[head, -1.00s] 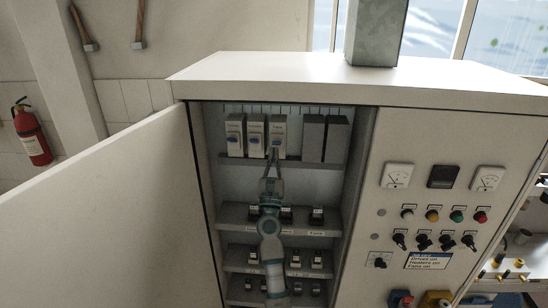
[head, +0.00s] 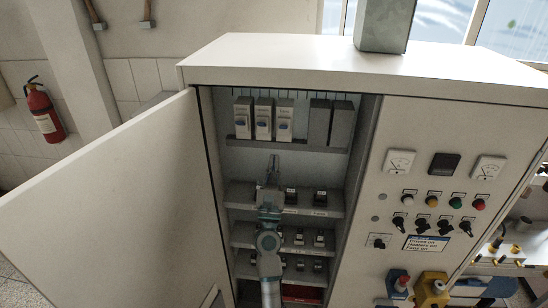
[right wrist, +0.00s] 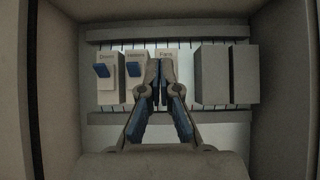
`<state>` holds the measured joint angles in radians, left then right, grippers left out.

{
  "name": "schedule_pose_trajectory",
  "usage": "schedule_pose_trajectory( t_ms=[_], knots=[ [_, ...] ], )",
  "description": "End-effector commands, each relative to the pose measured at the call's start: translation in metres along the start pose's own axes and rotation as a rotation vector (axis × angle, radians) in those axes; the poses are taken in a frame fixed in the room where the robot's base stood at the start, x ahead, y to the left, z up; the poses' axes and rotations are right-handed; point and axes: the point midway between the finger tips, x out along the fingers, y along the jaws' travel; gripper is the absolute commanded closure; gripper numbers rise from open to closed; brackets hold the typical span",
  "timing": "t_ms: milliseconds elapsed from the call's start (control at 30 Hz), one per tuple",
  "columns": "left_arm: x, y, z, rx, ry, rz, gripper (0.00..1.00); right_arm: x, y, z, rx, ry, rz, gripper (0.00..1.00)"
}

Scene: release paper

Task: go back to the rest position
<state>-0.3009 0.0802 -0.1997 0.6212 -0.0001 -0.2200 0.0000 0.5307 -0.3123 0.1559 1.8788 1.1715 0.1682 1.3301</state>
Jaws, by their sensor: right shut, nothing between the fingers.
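My right gripper (head: 273,160) is shut and empty inside the open cabinet (head: 290,62), just below the top row of switches. In the right wrist view the gripper (right wrist: 160,66) shows with its fingertips together, in front of the Fans switch (right wrist: 166,54). The head view shows this switch (head: 285,118) apart from and above the fingertips. Beside it stand the middle switch (head: 263,118) and the leftmost switch (head: 242,118), all with blue levers. The gripper hides the Fans lever in the right wrist view. My left gripper is not in view.
The cabinet door (head: 110,195) stands open at the left. Lower shelves (head: 325,210) with small black switches lie around my right arm. Two grey blocks (head: 330,122) stand right of the top switches. The control panel (head: 440,190) is at the right.

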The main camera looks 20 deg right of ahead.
Motion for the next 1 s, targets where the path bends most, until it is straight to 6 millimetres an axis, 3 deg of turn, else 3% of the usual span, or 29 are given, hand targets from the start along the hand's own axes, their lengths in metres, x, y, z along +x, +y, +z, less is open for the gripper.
schedule_pose_trajectory(
  t_ms=[433,567,667,767,900,1000],
  knots=[
    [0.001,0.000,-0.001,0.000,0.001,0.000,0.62,-0.001,0.001,-0.001,-0.004,0.001,0.002,1.00],
    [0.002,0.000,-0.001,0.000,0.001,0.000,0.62,-0.012,0.017,-0.025,-0.091,0.033,0.053,1.00],
    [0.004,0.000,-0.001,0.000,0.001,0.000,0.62,-0.038,0.044,-0.070,-0.262,0.084,0.155,1.00],
    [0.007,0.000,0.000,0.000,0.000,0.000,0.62,-0.082,0.076,-0.132,-0.490,0.137,0.308,1.00],
    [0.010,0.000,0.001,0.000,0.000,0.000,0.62,-0.162,0.108,-0.216,-0.797,0.179,0.547,1.00],
    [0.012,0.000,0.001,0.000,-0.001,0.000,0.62,-0.227,0.119,-0.270,-0.990,0.185,0.727,1.00]
  ],
)
